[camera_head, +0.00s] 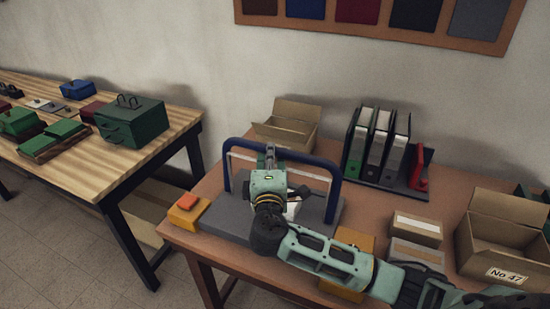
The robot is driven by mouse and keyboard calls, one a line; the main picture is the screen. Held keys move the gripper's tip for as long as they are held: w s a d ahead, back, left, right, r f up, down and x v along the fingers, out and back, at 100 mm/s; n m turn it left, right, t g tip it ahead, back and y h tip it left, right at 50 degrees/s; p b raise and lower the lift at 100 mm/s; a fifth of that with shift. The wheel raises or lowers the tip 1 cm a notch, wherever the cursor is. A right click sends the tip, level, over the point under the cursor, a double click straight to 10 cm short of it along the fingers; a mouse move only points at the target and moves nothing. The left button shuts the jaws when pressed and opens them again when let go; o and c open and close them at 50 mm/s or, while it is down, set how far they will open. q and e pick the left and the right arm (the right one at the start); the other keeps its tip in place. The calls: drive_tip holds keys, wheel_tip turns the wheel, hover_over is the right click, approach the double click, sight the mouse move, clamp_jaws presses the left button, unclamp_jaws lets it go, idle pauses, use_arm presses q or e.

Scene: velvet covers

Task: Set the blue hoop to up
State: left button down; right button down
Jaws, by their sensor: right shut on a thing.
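The blue hoop (317,160) stands raised, roughly upright, over a flat grey base (226,222) on the brown table. Its two legs come down at the left and right sides of the base, and a thin pale bar runs below its top. My right gripper (270,152) is at the left-middle part of the hoop's top bar and is shut on it. My right arm comes in from the lower right and hides part of the base and a white thing on it. My left gripper is not in view.
A yellow block with an orange top (187,209) sits left of the base. Behind are an open cardboard box (287,124) and several binders (378,145) in a rack. Small boxes (417,228) and a "No 47" carton (500,245) stand right. A wooden table (90,180) is at left.

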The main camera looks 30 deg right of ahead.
drive_tip(key=shift+s+a+f, duration=0.2)
drive_tip(key=shift+s+a, duration=0.4)
drive_tip(key=shift+a, duration=0.05)
drive_tip(key=shift+f, duration=0.1)
drive_tip(key=c, duration=1.6)
unclamp_jaws()
drive_tip(key=shift+o, duration=0.2)
drive_tip(key=v, duration=1.2)
drive_tip(key=shift+r, duration=0.2)
drive_tip(key=shift+f, duration=0.1)
